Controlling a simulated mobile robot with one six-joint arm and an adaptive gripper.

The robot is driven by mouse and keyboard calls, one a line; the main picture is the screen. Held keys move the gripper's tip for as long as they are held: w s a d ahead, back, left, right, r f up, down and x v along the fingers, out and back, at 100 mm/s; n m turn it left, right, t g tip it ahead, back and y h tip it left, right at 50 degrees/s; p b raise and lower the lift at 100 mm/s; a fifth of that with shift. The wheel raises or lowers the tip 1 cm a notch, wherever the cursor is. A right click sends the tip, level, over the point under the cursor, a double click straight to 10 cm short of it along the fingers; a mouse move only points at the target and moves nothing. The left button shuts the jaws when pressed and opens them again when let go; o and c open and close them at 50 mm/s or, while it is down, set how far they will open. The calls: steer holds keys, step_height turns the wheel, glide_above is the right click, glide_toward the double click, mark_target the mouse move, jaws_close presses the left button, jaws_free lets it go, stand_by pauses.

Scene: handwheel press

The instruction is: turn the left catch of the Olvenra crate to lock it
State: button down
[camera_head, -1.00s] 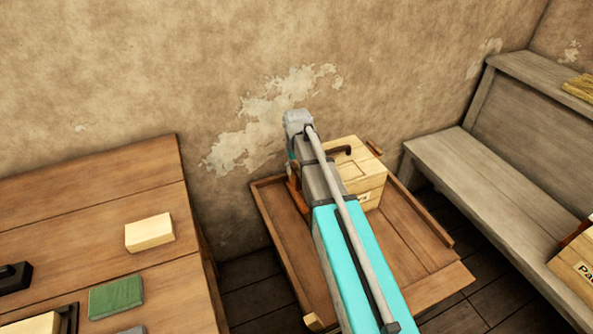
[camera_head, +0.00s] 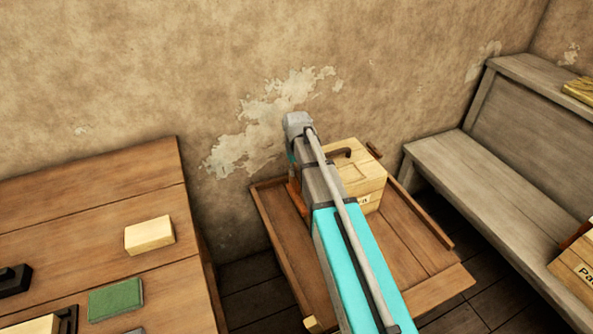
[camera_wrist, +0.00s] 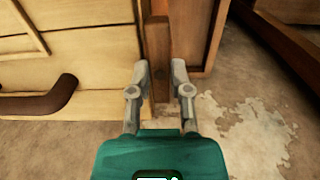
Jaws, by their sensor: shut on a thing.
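The Olvenra crate (camera_head: 371,186) is a pale wooden box with a dark curved handle on its lid. It stands on a brown wooden tray (camera_head: 425,290), partly covered by my arm in the head view. In the wrist view the crate (camera_wrist: 75,75) fills the left side. Its left catch (camera_wrist: 157,45) is a brown wooden bar along the crate's edge. My gripper (camera_wrist: 160,68) is shut on this bar, one finger on each side. The fingers are hidden in the head view. The other catch (camera_head: 374,150) shows at the crate's far right.
A wooden table (camera_head: 90,215) at left carries a pale block (camera_head: 149,235) and a green block (camera_head: 116,299). A grey bench (camera_head: 490,190) stands at right. The plastered wall (camera_head: 220,70) is close behind the crate. The tray's front right is bare.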

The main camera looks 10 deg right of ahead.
steer(key=n, duration=1.3)
steer(key=shift+n, duration=2.5)
steer(key=c, duration=0.6)
jaws_free()
steer(key=shift+o, duration=0.2)
